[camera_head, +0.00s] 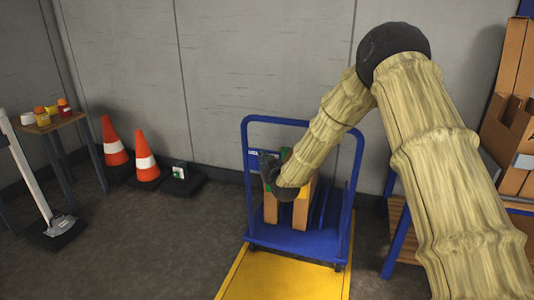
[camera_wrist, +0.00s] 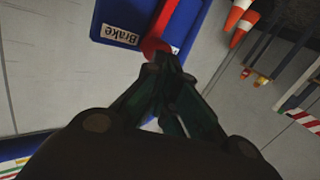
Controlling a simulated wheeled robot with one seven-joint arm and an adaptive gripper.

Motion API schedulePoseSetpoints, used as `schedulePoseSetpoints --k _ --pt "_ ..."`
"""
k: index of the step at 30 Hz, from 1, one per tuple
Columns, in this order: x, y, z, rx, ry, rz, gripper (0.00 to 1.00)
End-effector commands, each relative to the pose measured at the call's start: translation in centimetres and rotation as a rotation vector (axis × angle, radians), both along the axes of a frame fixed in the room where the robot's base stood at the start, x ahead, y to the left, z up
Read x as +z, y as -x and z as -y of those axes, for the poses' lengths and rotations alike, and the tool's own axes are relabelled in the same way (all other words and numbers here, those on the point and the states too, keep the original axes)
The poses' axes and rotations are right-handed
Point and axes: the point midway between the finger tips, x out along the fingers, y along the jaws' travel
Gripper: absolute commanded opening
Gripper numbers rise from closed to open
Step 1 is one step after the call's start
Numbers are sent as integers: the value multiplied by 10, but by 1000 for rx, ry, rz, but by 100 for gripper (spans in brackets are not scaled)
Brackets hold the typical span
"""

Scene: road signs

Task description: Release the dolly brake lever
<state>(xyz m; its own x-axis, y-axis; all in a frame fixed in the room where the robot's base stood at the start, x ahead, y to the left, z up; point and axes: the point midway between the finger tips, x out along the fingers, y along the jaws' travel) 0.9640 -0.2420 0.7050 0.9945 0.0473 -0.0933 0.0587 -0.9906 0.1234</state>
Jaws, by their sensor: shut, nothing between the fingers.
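The blue dolly (camera_head: 262,238) stands against the wall with an upright tubular handle. A blue plate with a white "Brake" label (camera_wrist: 120,35) is on it. The red brake lever (camera_wrist: 160,22) runs across this plate in the wrist view and ends in a round red knob. My gripper (camera_wrist: 166,62) is shut and empty, with its fingertips at the knob. I cannot tell whether they touch it. In the head view my gripper (camera_head: 268,166) is in front of the handle's left side, and the lever is hidden there.
Wooden pieces (camera_head: 270,208) stand on the dolly. A yellow platform (camera_head: 275,278) lies in front of it. Two orange cones (camera_head: 146,157), a small table (camera_head: 52,122) and a white post (camera_head: 25,170) are at left. Boxes on a rack (camera_head: 512,130) stand at right. Floor at left centre is free.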

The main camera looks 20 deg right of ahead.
Motion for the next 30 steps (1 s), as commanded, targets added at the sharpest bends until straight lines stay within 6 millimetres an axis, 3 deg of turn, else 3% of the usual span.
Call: schedulePoseSetpoints --k 1,11,20,30 --pt "8 -2 -5 3 30 -18 0" --pt "8 -13 -21 3 217 -144 0" --pt "3 -12 -20 1 220 -150 0" --pt "25 17 -22 0 223 -151 0"
